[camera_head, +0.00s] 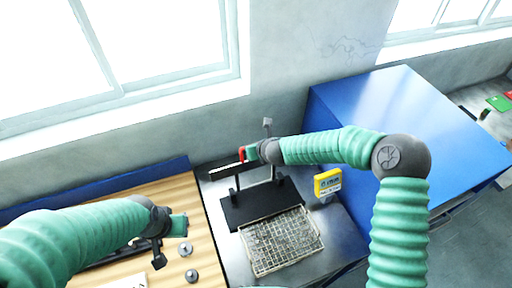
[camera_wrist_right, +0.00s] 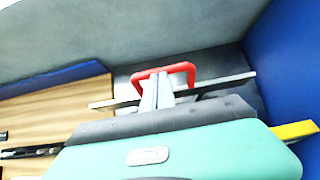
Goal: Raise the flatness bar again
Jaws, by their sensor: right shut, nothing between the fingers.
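The flatness bar is a thin light bar (camera_wrist_right: 215,84) in the right wrist view. It runs across behind my right gripper (camera_wrist_right: 158,92). A red handle (camera_wrist_right: 185,68) arches beside the fingertips. In the head view the red handle (camera_head: 242,153) shows at the tip of my right gripper (camera_head: 248,154), and part of the bar (camera_head: 224,171) shows to its left, above the black stand (camera_head: 262,205). My right gripper is shut with nothing between its fingers. Whether it touches the handle is unclear. My left gripper (camera_head: 170,240) hangs over the wooden bench, and its jaw opening cannot be made out.
A wire mesh piece (camera_head: 280,242) lies on the metal table in front of the stand. A yellow device (camera_head: 327,182) stands to its right, beside a large blue cabinet (camera_head: 385,110). Small metal parts (camera_head: 186,249) lie on the wooden bench (camera_head: 205,265). The wall is close behind.

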